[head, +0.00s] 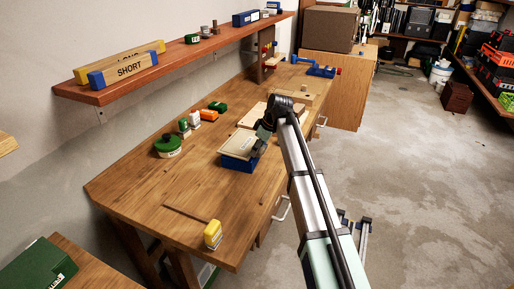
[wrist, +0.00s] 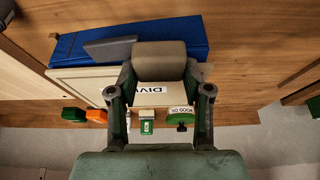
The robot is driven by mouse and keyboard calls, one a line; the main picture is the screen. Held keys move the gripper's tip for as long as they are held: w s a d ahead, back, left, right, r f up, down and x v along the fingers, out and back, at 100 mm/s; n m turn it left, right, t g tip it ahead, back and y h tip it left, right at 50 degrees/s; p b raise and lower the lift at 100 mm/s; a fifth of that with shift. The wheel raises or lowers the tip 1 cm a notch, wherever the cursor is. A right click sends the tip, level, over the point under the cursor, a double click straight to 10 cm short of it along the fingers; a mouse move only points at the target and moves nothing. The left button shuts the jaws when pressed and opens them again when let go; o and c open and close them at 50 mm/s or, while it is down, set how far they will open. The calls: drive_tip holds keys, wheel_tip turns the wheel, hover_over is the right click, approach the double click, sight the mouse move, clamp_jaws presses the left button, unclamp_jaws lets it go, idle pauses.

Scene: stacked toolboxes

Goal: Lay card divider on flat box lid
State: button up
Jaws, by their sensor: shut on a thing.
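The card divider (wrist: 85,86) is a pale flat panel with lettering that begins "DIVI", partly hidden behind my gripper in the wrist view. My gripper (wrist: 160,68) is shut on it. In the head view, the divider (head: 237,146) shows as a pale panel over the blue box (head: 238,165), and my gripper (head: 261,147) is at its right side. The blue box also shows in the wrist view (wrist: 70,48), with a grey piece across it. The box lid is mostly covered, and I cannot tell whether the divider touches it.
A green round tin (head: 168,146), an orange box (head: 209,115) and small green items stand behind on the wooden workbench (head: 180,185). A yellow container (head: 213,235) is near the front edge. A shelf (head: 190,55) holds blocks marked SHORT and LONG. The bench's front left is mostly clear.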

drive_tip(key=shift+f, duration=0.2)
drive_tip(key=o, duration=1.2)
drive_tip(key=shift+r, duration=0.1)
drive_tip(key=shift+r, duration=0.3)
drive_tip(key=b+v, duration=0.1)
drive_tip(key=v, duration=1.1)
drive_tip(key=shift+a+r+b, duration=0.1)
drive_tip(key=shift+b, duration=0.3)
